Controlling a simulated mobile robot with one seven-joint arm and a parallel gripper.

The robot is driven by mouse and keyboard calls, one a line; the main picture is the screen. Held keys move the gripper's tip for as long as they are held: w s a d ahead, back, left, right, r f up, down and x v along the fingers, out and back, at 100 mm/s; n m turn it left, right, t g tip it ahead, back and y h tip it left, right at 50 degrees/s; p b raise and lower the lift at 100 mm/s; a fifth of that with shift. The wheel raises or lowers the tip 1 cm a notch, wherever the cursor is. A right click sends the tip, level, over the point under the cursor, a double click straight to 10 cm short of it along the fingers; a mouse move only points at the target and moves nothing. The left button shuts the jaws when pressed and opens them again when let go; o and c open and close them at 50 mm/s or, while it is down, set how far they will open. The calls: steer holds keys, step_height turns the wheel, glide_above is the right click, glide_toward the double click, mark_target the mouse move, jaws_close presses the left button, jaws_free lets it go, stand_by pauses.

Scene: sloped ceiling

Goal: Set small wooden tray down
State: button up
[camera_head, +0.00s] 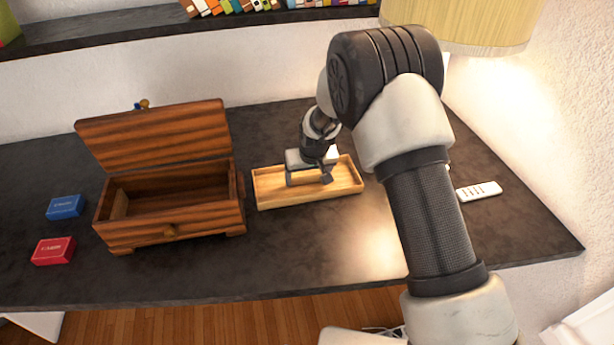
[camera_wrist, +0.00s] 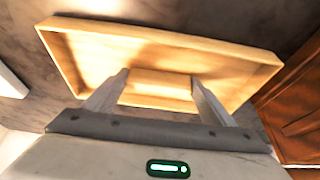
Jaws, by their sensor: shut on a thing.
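The small wooden tray (camera_head: 268,198) is a pale, shallow rectangle at or just above the dark tabletop, right of the open wooden box. I cannot tell whether its underside touches the table. It looks about level and fills much of the wrist view (camera_wrist: 225,62). My gripper (camera_head: 310,180) points down into the tray's middle. In the wrist view my gripper's fingers (camera_wrist: 158,85) are on either side of a raised pale wooden block (camera_wrist: 160,82) inside the tray, and shut on it. The block looks like part of the tray.
A dark wooden box (camera_head: 170,225) with its lid up stands close left of the tray. A blue box (camera_head: 65,207) and a red box (camera_head: 53,251) lie farther left. A white remote (camera_head: 479,191) lies at right, below a lampshade (camera_head: 470,25). The table (camera_head: 300,262) is clear in front.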

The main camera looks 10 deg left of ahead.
steer(key=shift+f, duration=0.15)
steer(key=o, duration=1.1)
